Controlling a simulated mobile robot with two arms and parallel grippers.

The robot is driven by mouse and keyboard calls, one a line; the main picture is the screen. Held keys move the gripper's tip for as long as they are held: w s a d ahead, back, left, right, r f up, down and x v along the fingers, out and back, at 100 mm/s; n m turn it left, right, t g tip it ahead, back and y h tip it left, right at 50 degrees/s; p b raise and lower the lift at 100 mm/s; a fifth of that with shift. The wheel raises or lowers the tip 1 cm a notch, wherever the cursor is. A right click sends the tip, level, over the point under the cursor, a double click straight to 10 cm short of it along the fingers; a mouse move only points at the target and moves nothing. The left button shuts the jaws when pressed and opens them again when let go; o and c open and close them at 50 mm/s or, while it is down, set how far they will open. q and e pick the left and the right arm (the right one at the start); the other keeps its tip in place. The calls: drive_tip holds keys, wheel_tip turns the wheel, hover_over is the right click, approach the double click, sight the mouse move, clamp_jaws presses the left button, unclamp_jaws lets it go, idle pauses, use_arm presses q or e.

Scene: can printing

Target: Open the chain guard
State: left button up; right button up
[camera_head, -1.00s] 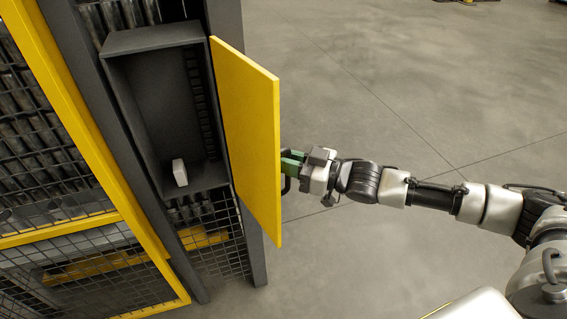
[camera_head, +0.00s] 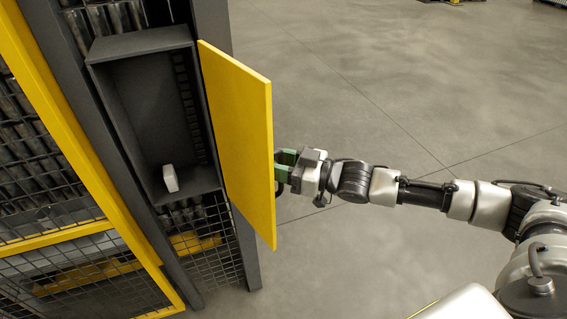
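The chain guard is a yellow door panel (camera_head: 237,140), swung wide open on the right side of a dark grey box (camera_head: 150,120). My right gripper (camera_head: 280,164) is at the outer face of the door, close to its free edge. Its green fingers stand apart with a gap between them. A dark handle (camera_head: 279,189) shows just below the fingers, partly hidden by the door and gripper. I cannot tell whether a finger touches it. My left gripper is out of view.
A small white object (camera_head: 170,178) stands at the bottom of the open box. A yellow-framed mesh fence (camera_head: 90,130) and a dark post (camera_head: 247,255) flank the box. The grey floor (camera_head: 400,90) to the right is clear.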

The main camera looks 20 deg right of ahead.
drive_tip(key=b+v, duration=0.3)
drive_tip(key=v, duration=0.7)
drive_tip(key=shift+s+d, duration=0.25)
drive_tip(key=shift+f, duration=0.1)
